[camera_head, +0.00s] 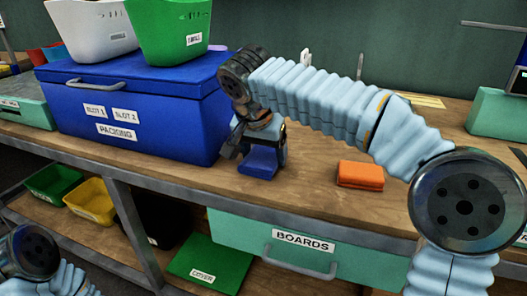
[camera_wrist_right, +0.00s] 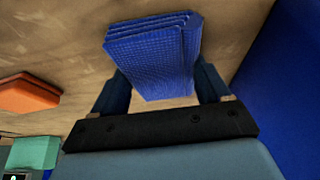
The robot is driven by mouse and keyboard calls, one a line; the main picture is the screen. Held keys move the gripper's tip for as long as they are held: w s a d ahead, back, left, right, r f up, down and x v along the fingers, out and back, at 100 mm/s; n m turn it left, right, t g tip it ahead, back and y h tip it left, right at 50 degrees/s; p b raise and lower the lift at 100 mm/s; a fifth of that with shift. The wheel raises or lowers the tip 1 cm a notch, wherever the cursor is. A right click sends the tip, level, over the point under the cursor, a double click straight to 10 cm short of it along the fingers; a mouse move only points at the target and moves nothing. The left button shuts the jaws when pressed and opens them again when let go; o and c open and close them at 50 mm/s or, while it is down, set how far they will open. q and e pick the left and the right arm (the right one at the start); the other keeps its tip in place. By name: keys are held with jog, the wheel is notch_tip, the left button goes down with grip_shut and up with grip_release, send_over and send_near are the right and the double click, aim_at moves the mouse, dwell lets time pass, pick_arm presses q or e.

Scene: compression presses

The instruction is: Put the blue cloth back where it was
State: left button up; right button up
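The blue cloth (camera_head: 258,162) is a folded block low over the wooden table, in front of the blue packing box. In the right wrist view the blue cloth (camera_wrist_right: 155,55) shows its stacked folds and fills the space between the two fingers. My right gripper (camera_head: 260,146) points down with its fingers on both sides of the cloth; the right gripper also shows in the wrist view (camera_wrist_right: 165,85) and looks shut on it. Whether the cloth's underside touches the table I cannot tell. My left gripper is out of view; only part of the left arm shows at bottom left.
An orange cloth (camera_head: 360,175) lies on the table (camera_head: 310,195) to the right. The blue packing box (camera_head: 140,115) carries a white bin (camera_head: 92,30) and a green bin (camera_head: 172,32). Below are a boards drawer (camera_head: 235,228) and small bins. Free tabletop lies between gripper and orange cloth.

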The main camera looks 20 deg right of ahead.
jog(key=o, duration=0.4)
jog(key=shift+r, duration=0.35)
jog(key=p+v, duration=0.2)
jog(key=v, duration=0.9)
jog(key=shift+s+a+r+p, duration=0.1)
jog(key=shift+r+p, duration=0.2)
